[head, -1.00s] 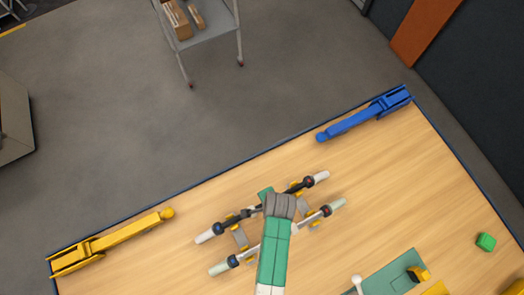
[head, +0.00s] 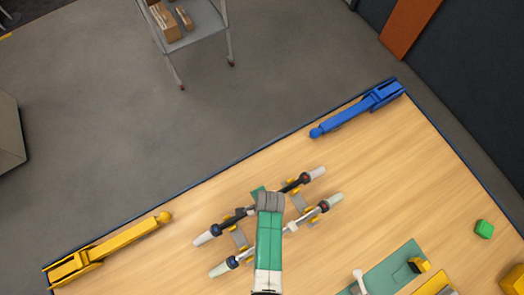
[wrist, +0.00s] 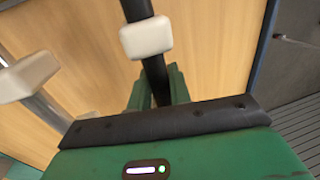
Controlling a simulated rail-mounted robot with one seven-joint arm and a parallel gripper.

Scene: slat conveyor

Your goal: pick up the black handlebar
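The black handlebar (head: 289,187) has pale grips at its ends and lies across grey supports with yellow parts on the wooden table. My gripper (head: 267,193) is over its middle, which my wrist hides in the head view. In the wrist view the black handlebar (wrist: 154,72) runs between the green fingers of my gripper (wrist: 158,90), close against it on both sides with no clear gap. A white block (wrist: 146,37) sits on the bar just beyond the fingers. The bar still appears at the height of its supports.
A silver handlebar (head: 310,217) lies parallel, just nearer. A yellow arm-shaped piece (head: 115,240) and a blue one (head: 357,110) lie along the table's far edge. The right middle of the table is bare.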

